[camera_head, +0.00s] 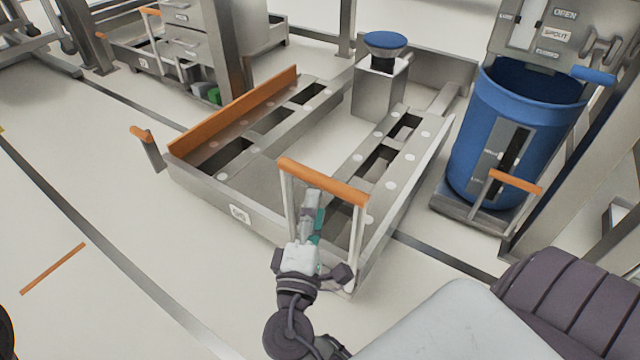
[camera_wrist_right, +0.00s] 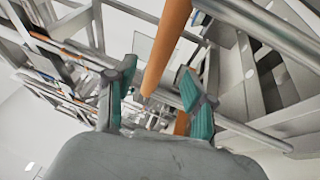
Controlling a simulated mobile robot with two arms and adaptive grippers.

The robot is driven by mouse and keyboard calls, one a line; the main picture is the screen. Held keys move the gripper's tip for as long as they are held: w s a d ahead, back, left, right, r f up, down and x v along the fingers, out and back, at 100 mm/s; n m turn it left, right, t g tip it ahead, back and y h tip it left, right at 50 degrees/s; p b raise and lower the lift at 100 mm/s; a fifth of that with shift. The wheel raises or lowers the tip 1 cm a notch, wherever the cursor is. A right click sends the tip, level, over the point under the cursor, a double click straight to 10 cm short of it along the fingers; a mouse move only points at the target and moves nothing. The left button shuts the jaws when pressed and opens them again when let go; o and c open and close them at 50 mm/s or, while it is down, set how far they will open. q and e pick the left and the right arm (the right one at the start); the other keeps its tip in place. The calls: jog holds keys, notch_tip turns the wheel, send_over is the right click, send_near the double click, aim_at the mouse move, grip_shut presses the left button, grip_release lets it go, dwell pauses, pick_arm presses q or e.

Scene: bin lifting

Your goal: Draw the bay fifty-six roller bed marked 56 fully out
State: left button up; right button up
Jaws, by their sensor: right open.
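The grey roller bed (camera_head: 240,238) lies low on the floor, with dark slots and pale round discs on its top. A small white plate (camera_head: 239,213) is on its front face; its marking is too small to read surely. An upright handle with an orange grip bar (camera_head: 322,181) on two pale posts stands at its front right. My right gripper (camera_head: 312,200) is just below and in front of this bar. In the right wrist view my right gripper (camera_wrist_right: 157,88) is open, and the orange bar (camera_wrist_right: 168,45) shows between its teal fingers, not gripped. My left gripper is out of view.
An orange rail (camera_head: 235,112) edges the bed's left side. A blue-topped post (camera_head: 385,50) stands behind it. A blue drum (camera_head: 510,135) on a low base is to the right. The floor in front and left is clear, with dark lines and an orange strip (camera_head: 53,268).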

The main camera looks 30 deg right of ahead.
aim_at(321, 181)
jog(key=b+x, duration=0.1)
jog(key=x, duration=0.5)
jog(key=shift+w+d, duration=0.2)
grip_shut()
